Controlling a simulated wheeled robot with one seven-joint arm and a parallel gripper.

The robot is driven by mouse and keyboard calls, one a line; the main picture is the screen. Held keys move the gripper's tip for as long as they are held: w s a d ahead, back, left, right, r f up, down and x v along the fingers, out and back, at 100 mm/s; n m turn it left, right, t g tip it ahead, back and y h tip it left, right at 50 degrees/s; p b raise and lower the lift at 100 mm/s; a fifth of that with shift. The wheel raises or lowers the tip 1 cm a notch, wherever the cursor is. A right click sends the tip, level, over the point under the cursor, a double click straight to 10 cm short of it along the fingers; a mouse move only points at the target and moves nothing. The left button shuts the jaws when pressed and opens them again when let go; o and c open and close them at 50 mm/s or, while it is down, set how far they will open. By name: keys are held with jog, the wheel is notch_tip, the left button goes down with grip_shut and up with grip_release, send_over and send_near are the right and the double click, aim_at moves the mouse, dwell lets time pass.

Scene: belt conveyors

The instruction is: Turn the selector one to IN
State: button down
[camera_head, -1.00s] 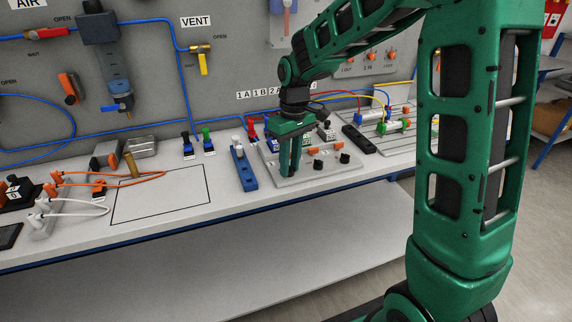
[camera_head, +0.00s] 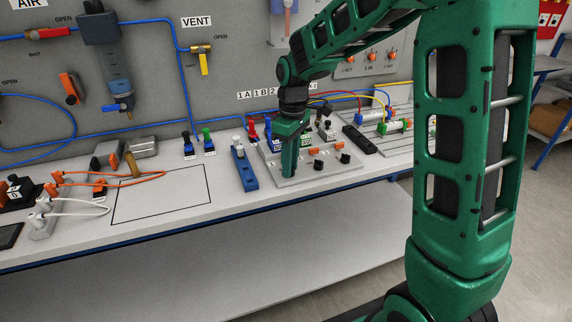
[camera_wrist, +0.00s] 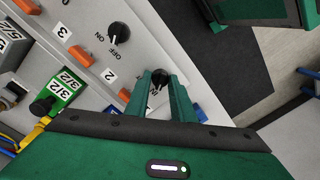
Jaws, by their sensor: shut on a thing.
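The gripped selector is a small black knob (camera_wrist: 159,77) on a light grey panel (camera_wrist: 140,50). In the wrist view it sits between the two green fingers of my gripper (camera_wrist: 161,84), which is shut on it. Lettering beside the knob is partly covered, and I cannot read its setting. In the head view my gripper (camera_head: 288,172) points down at the left part of the panel, and its fingers hide the knob. A second black knob (camera_wrist: 119,33), marked ON and OFF, stands farther up the panel, apart from my gripper.
A blue strip (camera_head: 244,169) lies left of the panel. The outlined area (camera_head: 160,195) on the bench is clear.

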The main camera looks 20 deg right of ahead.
jog(key=shift+w+r, duration=0.1)
jog(key=c, duration=1.5)
grip_release()
jog(key=r, duration=1)
jog(key=shift+w+d+r, duration=0.25)
jog(key=shift+r, duration=0.05)
jog(key=s+d+f+m, duration=0.2)
jog(key=s+d+m, duration=0.3)
jog(key=s, duration=0.5)
jog(key=s+d+f+m, duration=0.2)
jog(key=s+d+m, duration=0.3)
jog(key=s, duration=0.6)
jog(key=s+d+f+m, duration=0.2)
jog(key=s+d+m, duration=0.2)
jog(key=s, duration=0.7)
jog(key=shift+d+f+m+t, duration=0.2)
jog(key=shift+d+m+t, duration=0.15)
jog(key=shift+d, duration=0.7)
